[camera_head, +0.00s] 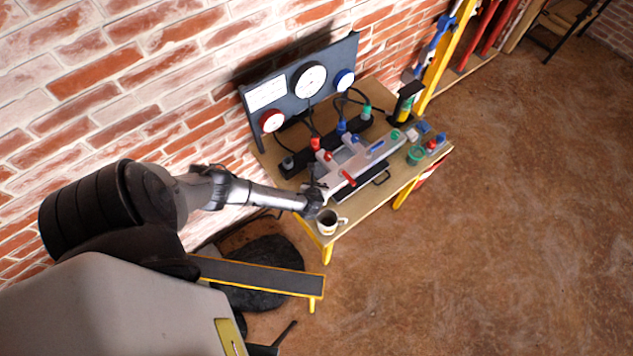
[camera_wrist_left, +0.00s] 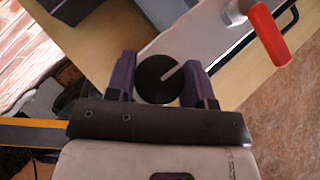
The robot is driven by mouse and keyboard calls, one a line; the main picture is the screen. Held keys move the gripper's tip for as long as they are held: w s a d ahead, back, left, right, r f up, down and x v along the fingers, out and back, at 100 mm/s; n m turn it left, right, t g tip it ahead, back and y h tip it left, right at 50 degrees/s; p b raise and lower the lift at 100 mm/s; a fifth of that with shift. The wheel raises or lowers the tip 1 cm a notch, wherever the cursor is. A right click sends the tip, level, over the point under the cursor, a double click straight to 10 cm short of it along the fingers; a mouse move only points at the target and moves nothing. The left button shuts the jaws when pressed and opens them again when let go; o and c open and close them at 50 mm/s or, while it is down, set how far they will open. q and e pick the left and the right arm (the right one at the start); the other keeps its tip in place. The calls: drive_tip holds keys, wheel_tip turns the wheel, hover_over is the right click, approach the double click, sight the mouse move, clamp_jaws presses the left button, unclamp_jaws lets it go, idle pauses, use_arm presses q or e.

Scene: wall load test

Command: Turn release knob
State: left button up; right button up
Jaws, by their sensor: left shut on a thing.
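The release knob (camera_wrist_left: 158,80) is a round black dial with a pale pointer line, on the near end of a grey device, in the left wrist view. The pointer slants toward the upper right. My left gripper (camera_wrist_left: 162,78) has one dark finger on each side of the knob and is shut on it. In the head view my left gripper (camera_head: 314,198) is at the near left end of the grey device (camera_head: 358,168) on the table, and it hides the knob there. A red lever handle (camera_wrist_left: 269,34) rises from the device at upper right in the wrist view. My right gripper is not in view.
A mug (camera_head: 328,222) stands on the wooden table (camera_head: 385,205) close to my left gripper. A dark gauge panel (camera_head: 292,92) stands at the back by the brick wall. Hoses and coloured fittings crowd the table's middle. A low bench (camera_head: 260,277) is in front.

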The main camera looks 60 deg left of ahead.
use_arm(q)
drive_tip(key=shift+n+g, duration=0.3)
idle(0.4)
drive_tip(key=o, duration=0.9)
drive_tip(key=shift+r, duration=0.1)
drive_tip(key=shift+d+f+p+v, duration=0.1)
drive_tip(key=shift+p+v, duration=0.4)
drive_tip(key=shift+v, duration=2.9)
drive_tip(key=shift+d+f+p+v, duration=0.1)
drive_tip(key=shift+p+v, duration=0.35)
drive_tip(key=shift+v, duration=3)
